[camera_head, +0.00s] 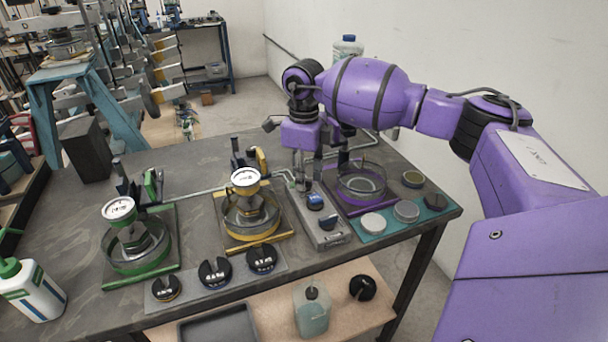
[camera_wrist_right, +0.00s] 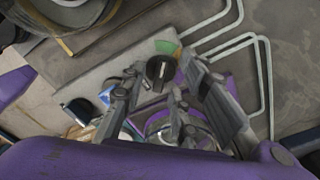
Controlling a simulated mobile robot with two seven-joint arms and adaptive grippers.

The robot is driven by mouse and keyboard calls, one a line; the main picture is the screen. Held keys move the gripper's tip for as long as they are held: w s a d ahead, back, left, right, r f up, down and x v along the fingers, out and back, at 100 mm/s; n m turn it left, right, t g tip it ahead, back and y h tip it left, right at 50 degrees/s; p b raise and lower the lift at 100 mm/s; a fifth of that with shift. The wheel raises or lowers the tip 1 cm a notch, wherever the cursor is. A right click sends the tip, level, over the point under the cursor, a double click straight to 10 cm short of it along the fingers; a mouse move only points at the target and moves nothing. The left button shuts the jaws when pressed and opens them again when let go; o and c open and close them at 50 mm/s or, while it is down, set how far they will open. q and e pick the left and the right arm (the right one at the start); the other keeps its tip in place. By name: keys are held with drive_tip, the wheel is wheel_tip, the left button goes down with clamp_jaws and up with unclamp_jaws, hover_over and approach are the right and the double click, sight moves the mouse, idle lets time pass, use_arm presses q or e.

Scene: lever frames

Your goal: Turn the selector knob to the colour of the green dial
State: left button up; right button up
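The selector knob (camera_wrist_right: 160,70) is black and round with a pale pointer line, on a grey control box (camera_head: 333,238). The gripper hides the knob in the head view. A white-faced dial (camera_head: 118,208) stands on the green-framed station (camera_head: 140,275) at left; its reading is too small. My left gripper is not in view.
A yellow-framed station with a white dial (camera_head: 245,179) stands left of the box, a purple-framed station (camera_head: 378,207) to its right. A teal mat (camera_head: 385,231) holds small round dishes. A white bottle (camera_head: 35,292) stands front left.

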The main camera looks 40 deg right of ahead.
drive_tip(key=shift+r, duration=0.1)
wheel_tip(320, 180, up, 12)
idle(0.5)
idle(0.5)
